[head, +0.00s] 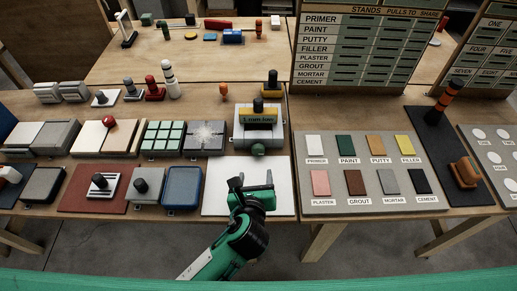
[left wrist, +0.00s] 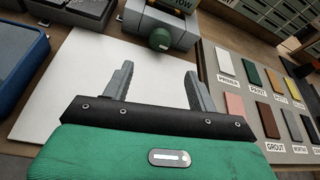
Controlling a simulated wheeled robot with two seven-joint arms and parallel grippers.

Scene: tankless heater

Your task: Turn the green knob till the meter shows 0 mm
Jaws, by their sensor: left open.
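The green knob (head: 258,149) sits on the front of a grey meter box (head: 242,132) at the middle of the bench. The box's display (head: 258,115) seems to read "1 mm low", though the text is small. The knob also shows in the left wrist view (left wrist: 160,40), beyond and between my finger tips. My left gripper (head: 252,181) is open and empty over the white board, short of the knob and apart from it. Its two grey fingers point at the knob in the left wrist view (left wrist: 158,75). My right gripper is not in view.
A bare white board (head: 225,198) lies in front of the meter box. A blue-rimmed tray (head: 182,187) is to its left. A grey board of coloured samples (head: 372,203) is to its right. An orange piece (head: 223,90) stands behind, left of the box.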

